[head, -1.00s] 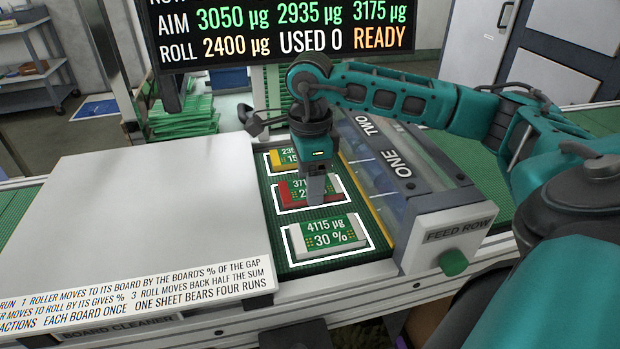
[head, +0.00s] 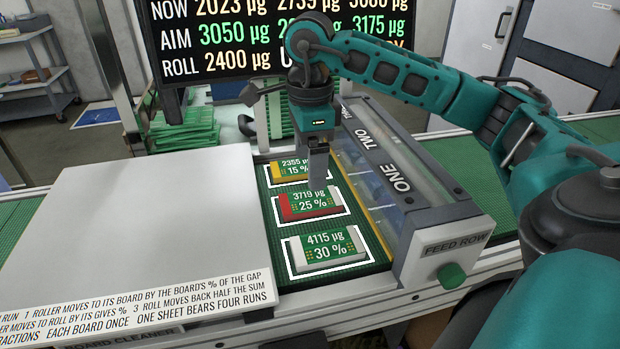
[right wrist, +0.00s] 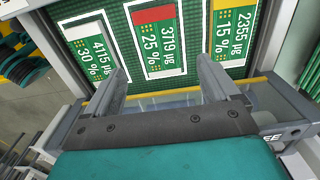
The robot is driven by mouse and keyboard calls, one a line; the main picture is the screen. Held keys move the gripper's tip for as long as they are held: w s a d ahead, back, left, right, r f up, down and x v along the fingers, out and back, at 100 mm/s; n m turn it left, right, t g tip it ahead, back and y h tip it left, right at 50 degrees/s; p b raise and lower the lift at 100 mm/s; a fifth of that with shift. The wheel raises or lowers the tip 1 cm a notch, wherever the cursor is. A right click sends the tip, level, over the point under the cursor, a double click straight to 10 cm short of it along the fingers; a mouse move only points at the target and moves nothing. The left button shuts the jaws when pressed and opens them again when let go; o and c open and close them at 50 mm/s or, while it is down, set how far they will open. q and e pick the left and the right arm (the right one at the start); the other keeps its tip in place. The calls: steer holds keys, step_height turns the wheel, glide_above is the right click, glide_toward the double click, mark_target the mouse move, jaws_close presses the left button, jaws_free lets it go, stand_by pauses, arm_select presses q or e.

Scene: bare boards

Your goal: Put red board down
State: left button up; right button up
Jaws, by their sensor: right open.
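The red board (head: 306,207) is a green board with a red edge, labelled 3719 µg and 25 %. It lies flat inside the middle white outline on the green feed belt, and also shows in the right wrist view (right wrist: 158,40). My right gripper (head: 318,178) points down just above the board's far right part in the head view, apart from it. Its two fingers (right wrist: 160,68) are spread with nothing between them. My left gripper is not in view.
A yellow-edged board (head: 296,170) lies behind and a white-edged board (head: 325,246) in front, each in its own outline. A clear-sided feed row housing (head: 400,190) borders the belt on the right. A flat pale cover (head: 140,235) fills the left. A display (head: 230,50) stands behind.

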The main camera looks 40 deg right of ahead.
steer(key=shift+r, duration=2.35)
steer(key=shift+s+a, duration=0.1)
